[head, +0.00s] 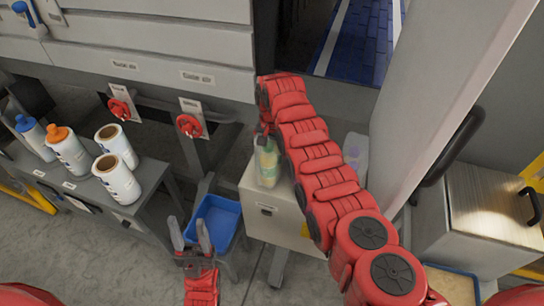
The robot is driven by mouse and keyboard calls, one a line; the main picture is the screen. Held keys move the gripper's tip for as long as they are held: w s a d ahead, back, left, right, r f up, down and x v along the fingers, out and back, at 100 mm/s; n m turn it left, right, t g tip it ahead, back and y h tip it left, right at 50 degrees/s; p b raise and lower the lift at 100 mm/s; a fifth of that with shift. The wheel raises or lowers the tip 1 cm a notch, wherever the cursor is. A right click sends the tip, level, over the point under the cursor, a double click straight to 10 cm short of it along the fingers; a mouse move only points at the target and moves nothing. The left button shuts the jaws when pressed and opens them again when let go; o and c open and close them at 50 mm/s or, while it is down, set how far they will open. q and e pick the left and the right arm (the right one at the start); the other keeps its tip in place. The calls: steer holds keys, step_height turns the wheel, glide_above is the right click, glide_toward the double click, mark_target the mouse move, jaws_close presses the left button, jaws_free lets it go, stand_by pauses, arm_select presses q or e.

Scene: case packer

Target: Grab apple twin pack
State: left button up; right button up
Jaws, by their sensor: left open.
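A pale bottle-shaped pack (267,164) with a yellow-green tint stands upright on the light cabinet, left of my right arm. It may be the apple twin pack, but I cannot read its label or make out two units. The end of my right arm bends down just above and behind it; the fingers are hidden, so I cannot tell whether they touch it. My left gripper (190,233) is open and empty, with its fingers pointing up, low in the view and left of the blue bin (214,222).
A light cabinet (254,192) on casters carries another translucent item (356,154), right of my right arm. A grey bench on the left holds white bottles with blue (33,139) and orange (69,152) caps. Red valve wheels (189,125) and a grey post (432,100) stand nearby.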

jaws_close()
steer(key=shift+r, duration=0.1)
stand_by(0.5)
